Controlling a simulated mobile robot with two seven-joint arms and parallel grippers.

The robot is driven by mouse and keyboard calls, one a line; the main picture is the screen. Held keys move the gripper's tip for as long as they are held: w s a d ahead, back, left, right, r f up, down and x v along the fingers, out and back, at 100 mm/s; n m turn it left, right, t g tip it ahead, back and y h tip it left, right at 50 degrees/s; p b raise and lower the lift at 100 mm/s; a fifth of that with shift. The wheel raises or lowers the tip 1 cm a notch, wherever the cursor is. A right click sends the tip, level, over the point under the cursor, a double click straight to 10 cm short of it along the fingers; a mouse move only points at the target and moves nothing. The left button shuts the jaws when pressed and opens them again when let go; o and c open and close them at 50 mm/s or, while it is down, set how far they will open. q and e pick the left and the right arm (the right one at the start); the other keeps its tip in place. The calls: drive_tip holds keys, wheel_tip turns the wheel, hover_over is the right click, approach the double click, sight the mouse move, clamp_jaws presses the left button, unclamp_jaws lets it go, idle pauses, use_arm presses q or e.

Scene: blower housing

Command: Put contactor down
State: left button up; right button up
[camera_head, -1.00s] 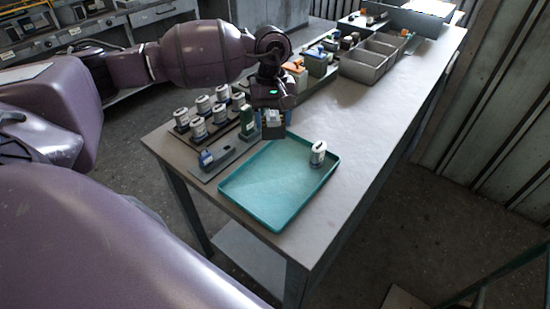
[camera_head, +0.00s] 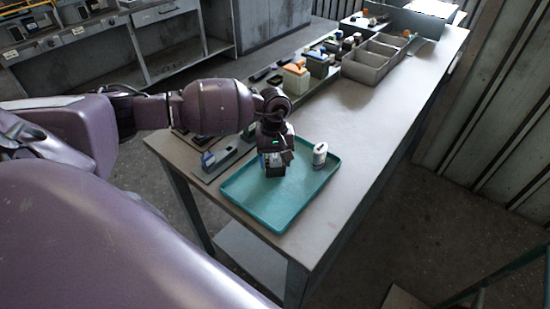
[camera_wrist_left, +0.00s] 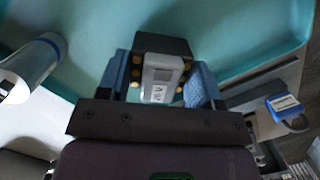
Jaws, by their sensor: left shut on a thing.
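The contactor (camera_wrist_left: 162,70), a dark block with a light grey front and brass-coloured terminals, is between the fingers of my left gripper (camera_wrist_left: 160,90) in the left wrist view. My left gripper (camera_head: 274,168) is shut on it and holds it over the teal tray (camera_head: 262,213) in the head view. The tray also shows behind the contactor in the left wrist view (camera_wrist_left: 235,30). I cannot tell whether the contactor touches the tray floor. A white cylindrical part (camera_head: 320,155) stands in the tray to the right of the gripper. My right gripper is not in view.
Grey bins (camera_head: 368,65) and several small parts stand farther back on the table (camera_head: 365,120). A blue padlock (camera_wrist_left: 287,108) lies outside the tray's edge. The near left of the tray is clear.

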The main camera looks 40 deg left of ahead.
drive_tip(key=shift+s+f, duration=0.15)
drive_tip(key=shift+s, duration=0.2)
use_arm(q)
drive_tip(key=shift+f, duration=0.1)
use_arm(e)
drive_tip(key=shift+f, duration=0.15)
use_arm(q)
drive_tip(key=o, duration=0.9)
drive_tip(key=shift+c, duration=0.2)
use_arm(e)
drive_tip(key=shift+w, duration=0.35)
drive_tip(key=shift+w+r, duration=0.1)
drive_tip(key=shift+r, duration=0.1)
